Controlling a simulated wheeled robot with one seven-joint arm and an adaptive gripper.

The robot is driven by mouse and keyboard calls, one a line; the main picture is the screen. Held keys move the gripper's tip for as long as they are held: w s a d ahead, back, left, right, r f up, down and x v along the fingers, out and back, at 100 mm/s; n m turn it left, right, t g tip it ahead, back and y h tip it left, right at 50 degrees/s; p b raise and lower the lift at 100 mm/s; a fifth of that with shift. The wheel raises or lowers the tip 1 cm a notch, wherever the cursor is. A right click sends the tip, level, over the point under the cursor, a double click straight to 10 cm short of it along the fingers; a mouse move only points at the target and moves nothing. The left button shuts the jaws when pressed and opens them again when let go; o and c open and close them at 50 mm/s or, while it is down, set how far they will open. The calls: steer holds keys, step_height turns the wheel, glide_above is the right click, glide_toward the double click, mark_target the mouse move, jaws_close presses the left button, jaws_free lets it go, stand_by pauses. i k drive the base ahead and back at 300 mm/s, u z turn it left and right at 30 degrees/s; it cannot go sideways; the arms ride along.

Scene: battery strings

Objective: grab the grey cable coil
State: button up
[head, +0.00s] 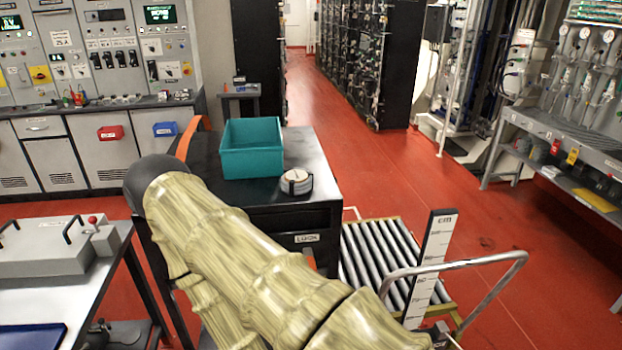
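The grey cable coil (296,182) looks like a small round pale-grey bundle with a dark band across it. It lies on the black top of a cabinet (314,215), near its front right corner and to the right of a teal bin. My arm, in a yellowish ribbed cover, crosses the lower middle of the head view in front of the cabinet. My gripper cannot be made out in this view, so its place relative to the coil does not show. Nothing is seen touching the coil.
The teal bin (251,148) stands beside the coil. A roller conveyor (384,262), a measuring post marked "cm" (432,262) and a bent metal rail (505,258) stand to the right. A bench with a grey box (50,254) is at left. Red floor is open at centre right.

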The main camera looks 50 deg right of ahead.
mark_target(298, 181)
steer(key=k, duration=0.45)
steer(key=z, duration=0.65)
